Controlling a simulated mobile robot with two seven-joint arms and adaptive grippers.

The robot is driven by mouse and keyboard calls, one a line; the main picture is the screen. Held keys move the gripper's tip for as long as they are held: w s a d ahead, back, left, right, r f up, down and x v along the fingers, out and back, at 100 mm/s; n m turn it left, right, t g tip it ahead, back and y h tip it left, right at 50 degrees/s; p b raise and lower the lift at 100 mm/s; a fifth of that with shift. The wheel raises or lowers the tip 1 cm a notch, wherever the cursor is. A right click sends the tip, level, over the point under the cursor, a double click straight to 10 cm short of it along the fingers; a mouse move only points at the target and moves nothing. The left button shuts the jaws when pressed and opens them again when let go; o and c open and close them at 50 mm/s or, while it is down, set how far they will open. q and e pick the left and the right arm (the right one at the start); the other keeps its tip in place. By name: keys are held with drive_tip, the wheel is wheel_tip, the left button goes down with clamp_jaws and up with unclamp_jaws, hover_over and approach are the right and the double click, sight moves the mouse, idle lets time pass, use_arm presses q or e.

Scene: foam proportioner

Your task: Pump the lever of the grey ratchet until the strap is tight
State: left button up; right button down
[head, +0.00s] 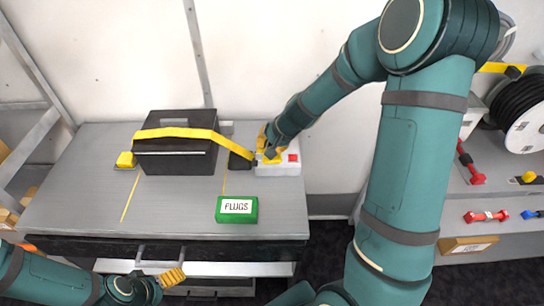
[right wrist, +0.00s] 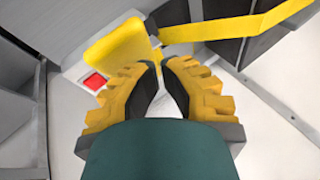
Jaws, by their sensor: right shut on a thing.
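The ratchet (head: 278,169) is a pale grey block with a red patch at the right end of the grey bench. Its yellow lever (right wrist: 112,46) shows in the right wrist view, with the red patch (right wrist: 94,82) beside it. The yellow strap (head: 180,132) runs from a yellow anchor (head: 125,160) over a black case (head: 176,158) and slopes down to the ratchet. My right gripper (head: 268,146) is at the ratchet, shut on the lever; the fingertips (right wrist: 160,72) hide the grip point. My left gripper (head: 160,284) is low at the left, away from the ratchet; its jaw gap is unclear.
A green box marked FLUGS (head: 237,209) sits at the bench front, near the ratchet. A side counter at right holds a black hose reel (head: 510,105) and red fittings (head: 486,216). A pale wall stands behind the bench (head: 80,190).

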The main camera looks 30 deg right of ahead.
drive_tip(key=shift+s+a+f+b, duration=0.15)
drive_tip(key=shift+s+f+b, duration=0.1)
drive_tip(key=shift+f+b, duration=0.55)
drive_tip(key=shift+s+a+f+b, duration=0.15)
drive_tip(key=shift+s+f+b, duration=0.05)
drive_tip(key=shift+f+b, duration=0.55)
drive_tip(key=shift+s+a+f+b, duration=0.15)
drive_tip(key=shift+s+f+b, duration=0.1)
drive_tip(key=shift+f+b, duration=0.55)
idle(2.6)
drive_tip(key=shift+r, duration=0.3)
idle(0.3)
drive_tip(key=shift+w+d+r+p, duration=0.2)
drive_tip(key=shift+w+r+p, duration=0.05)
drive_tip(key=shift+r+p, duration=0.55)
drive_tip(key=shift+w+d+r+p, duration=0.15)
drive_tip(key=shift+w+r+p, duration=0.15)
drive_tip(key=shift+r+p, duration=0.55)
drive_tip(key=shift+w+d+r+p, duration=0.2)
drive_tip(key=shift+w+r+p, duration=0.05)
drive_tip(key=shift+r+p, duration=0.55)
drive_tip(key=r+p, duration=0.1)
drive_tip(key=w+r+p, duration=0.1)
drive_tip(key=r+p, duration=0.2)
drive_tip(key=shift+w+d+r, duration=0.25)
drive_tip(key=shift+d, duration=0.15)
